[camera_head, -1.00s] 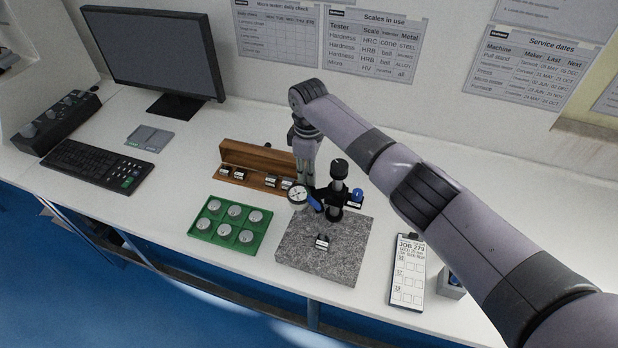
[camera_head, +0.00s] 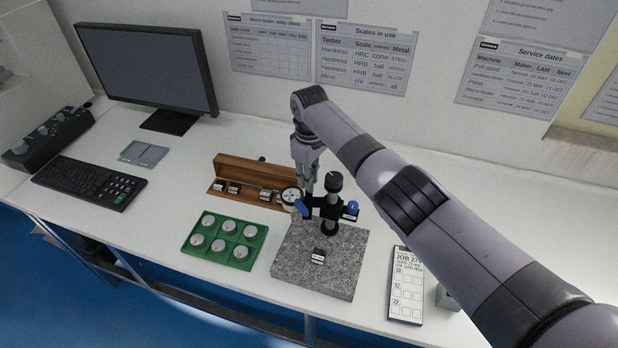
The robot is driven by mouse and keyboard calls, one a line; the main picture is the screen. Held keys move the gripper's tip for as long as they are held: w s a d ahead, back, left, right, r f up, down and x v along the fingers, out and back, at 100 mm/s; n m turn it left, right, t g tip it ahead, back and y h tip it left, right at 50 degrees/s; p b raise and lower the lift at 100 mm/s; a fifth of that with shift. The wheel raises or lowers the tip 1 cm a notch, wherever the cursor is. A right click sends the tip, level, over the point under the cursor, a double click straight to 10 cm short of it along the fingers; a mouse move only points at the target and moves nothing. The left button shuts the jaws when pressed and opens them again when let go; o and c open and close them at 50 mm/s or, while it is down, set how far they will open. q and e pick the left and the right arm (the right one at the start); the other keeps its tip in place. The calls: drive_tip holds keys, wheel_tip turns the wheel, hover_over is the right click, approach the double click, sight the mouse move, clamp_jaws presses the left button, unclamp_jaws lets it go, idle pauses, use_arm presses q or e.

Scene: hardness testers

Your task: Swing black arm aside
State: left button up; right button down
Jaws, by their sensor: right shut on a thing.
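A dial stand rises from the speckled granite plate (camera_head: 312,272). Its black arm (camera_head: 318,207) is fixed to a black post with a knob (camera_head: 335,181) on top. A round white dial gauge (camera_head: 291,196) sits at the arm's left end, with blue knobs (camera_head: 353,207) at the right and near the gauge. My right gripper (camera_head: 304,190) points down just behind the gauge end and is shut on the black arm; its fingertips are partly hidden behind the gauge. A small dark block with a white label (camera_head: 318,256) stands on the plate. My left gripper is not in view.
A green tray (camera_head: 228,262) with several round metal pieces lies left of the plate. An open wooden case (camera_head: 247,190) with small blocks stands behind it. A job sheet (camera_head: 406,290) lies to the right. A monitor and keyboard (camera_head: 89,182) are at the left.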

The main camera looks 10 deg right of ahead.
drive_tip(key=c, duration=1.8)
unclamp_jaws()
wheel_tip(320, 180, up, 12)
drive_tip(key=shift+r, duration=0.1)
